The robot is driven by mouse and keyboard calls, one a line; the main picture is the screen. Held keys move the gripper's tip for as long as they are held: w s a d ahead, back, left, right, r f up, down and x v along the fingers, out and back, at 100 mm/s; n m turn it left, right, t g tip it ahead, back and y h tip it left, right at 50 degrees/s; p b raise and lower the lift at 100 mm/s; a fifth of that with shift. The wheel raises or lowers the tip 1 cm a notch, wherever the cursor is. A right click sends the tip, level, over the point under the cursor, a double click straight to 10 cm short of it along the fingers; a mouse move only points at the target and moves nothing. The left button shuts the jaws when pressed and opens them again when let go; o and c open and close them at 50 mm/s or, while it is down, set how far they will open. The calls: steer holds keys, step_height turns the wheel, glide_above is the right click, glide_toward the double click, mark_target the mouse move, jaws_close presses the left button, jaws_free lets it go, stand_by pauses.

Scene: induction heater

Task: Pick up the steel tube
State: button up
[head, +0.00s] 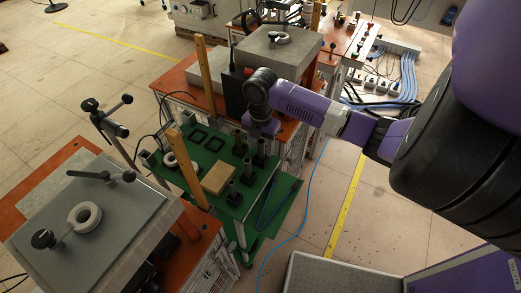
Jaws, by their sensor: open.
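Several grey steel tubes stand upright on the green table (195,152). One tube (247,168) is beside a tan block, another (232,189) is nearer the front, and one (239,144) is farther back. Another (260,155) stands just below my gripper (261,137). My gripper reaches in from the right and points down over the back right of the green table. It is open. The small view does not show clearly whether its fingers are around this tube or only above it.
A tan block (218,178), black square frames (207,140) and a pale ring (172,160) lie on the green table. Grey-topped heater stations stand at front left and behind. A blue cable crosses the floor at right.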

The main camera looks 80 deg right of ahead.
steer(key=shift+f, duration=1.15)
jaws_close()
steer(key=shift+r, duration=0.2)
step_height(320, 180, up, 27)
steer(key=p, duration=0.2)
stand_by(0.5)
steer(key=shift+r, duration=0.1)
